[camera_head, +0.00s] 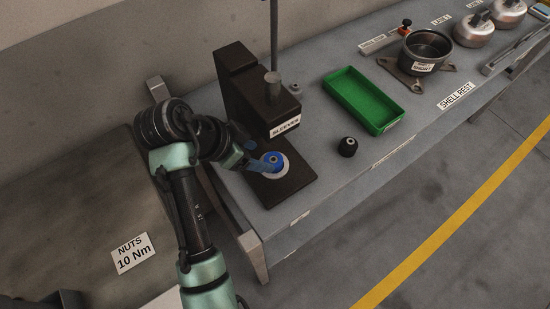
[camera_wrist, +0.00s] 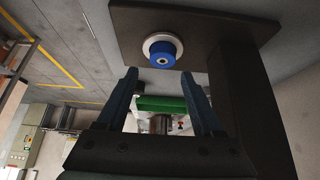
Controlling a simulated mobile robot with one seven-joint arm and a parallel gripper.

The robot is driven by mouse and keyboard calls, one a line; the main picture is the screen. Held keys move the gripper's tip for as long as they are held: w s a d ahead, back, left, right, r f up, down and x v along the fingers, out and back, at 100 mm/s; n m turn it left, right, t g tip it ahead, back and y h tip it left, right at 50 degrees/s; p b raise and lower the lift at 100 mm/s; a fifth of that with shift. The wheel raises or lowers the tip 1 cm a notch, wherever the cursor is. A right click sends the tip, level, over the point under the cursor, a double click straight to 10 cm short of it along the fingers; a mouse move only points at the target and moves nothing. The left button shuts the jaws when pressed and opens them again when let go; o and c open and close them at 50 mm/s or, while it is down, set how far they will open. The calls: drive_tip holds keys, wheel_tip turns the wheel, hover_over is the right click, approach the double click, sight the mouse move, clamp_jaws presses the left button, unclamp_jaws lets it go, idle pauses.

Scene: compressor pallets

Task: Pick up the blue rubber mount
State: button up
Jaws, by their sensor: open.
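The blue rubber mount (camera_head: 271,157) is a short blue cylinder with a central hole. It sits on a pale round seat (camera_head: 283,169) on the base of the black press (camera_head: 306,177). The mount also shows in the wrist view (camera_wrist: 162,55), at the top, ringed by the pale seat. My gripper (camera_head: 260,164) reaches in from the left, low beside the mount, its blue fingers partly overlapping it in the head view. In the wrist view my gripper (camera_wrist: 159,73) is open, with the mount just beyond the gap between its fingertips. Nothing is held.
The press head, labelled SLEEVES (camera_head: 285,127), overhangs just behind the mount. A black sleeve-like part (camera_head: 347,147) stands right of the press. A green tray (camera_head: 348,112) lies behind it. A dark pot-shaped shell (camera_head: 426,47) stands farther right. Bare bench lies around the tray.

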sight(272, 160)
drive_tip(key=shift+x, duration=3.5)
drive_tip(key=shift+w+a, duration=0.1)
drive_tip(key=shift+a, duration=0.05)
clamp_jaws()
